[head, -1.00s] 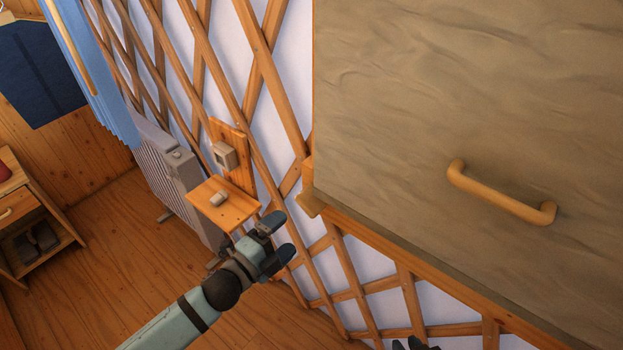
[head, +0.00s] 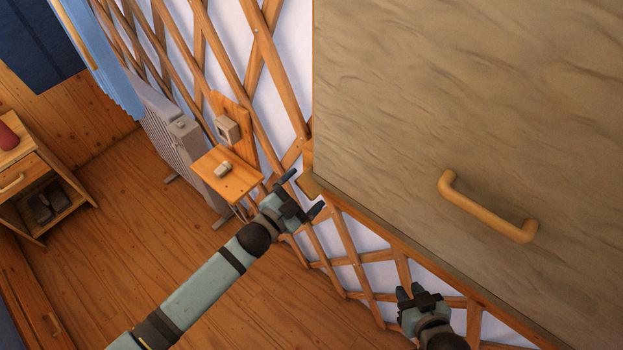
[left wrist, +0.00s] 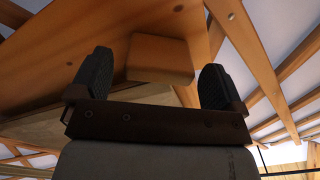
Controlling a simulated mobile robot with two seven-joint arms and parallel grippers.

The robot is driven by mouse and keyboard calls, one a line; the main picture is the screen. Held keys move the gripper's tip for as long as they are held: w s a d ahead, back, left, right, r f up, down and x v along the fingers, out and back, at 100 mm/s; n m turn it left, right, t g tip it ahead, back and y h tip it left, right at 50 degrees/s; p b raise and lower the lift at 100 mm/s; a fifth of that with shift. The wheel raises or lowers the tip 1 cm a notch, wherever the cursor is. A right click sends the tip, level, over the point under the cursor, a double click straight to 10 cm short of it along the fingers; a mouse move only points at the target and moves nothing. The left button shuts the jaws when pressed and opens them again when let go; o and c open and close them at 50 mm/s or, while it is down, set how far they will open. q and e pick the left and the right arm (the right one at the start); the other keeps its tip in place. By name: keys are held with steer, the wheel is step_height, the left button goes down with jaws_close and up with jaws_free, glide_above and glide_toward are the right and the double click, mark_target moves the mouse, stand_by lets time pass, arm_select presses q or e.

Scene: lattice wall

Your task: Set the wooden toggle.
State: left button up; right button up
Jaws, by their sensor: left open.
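In the head view a small wooden piece (head: 310,183) sits at the lower left corner of the grey cabinet panel. My left gripper (head: 306,190) is open, with its fingers at that corner; it also shows in the left wrist view (left wrist: 157,82). I cannot tell whether the fingers touch the block. My right gripper (head: 411,290) is low, below the cabinet edge, apart from the toggle; its jaw gap is unclear.
The grey cabinet panel (head: 440,90) with a wooden handle (head: 487,207) fills the right. The lattice wall (head: 273,70) runs behind. Floor (head: 130,230) is open at left.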

mark_target(304, 190)
arm_select(q)
steer(key=shift+x, duration=1.6)
steer(key=c, duration=0.9)
steer(key=shift+s+d+r+n+p, duration=0.1)
steer(key=shift+r+n+p, duration=0.3)
steer(key=shift+n+p, duration=0.65)
steer(key=shift+c, duration=0.2)
steer(key=shift+n, duration=1.05)
steer(key=o, duration=0.9)
steer(key=shift+o, duration=0.2)
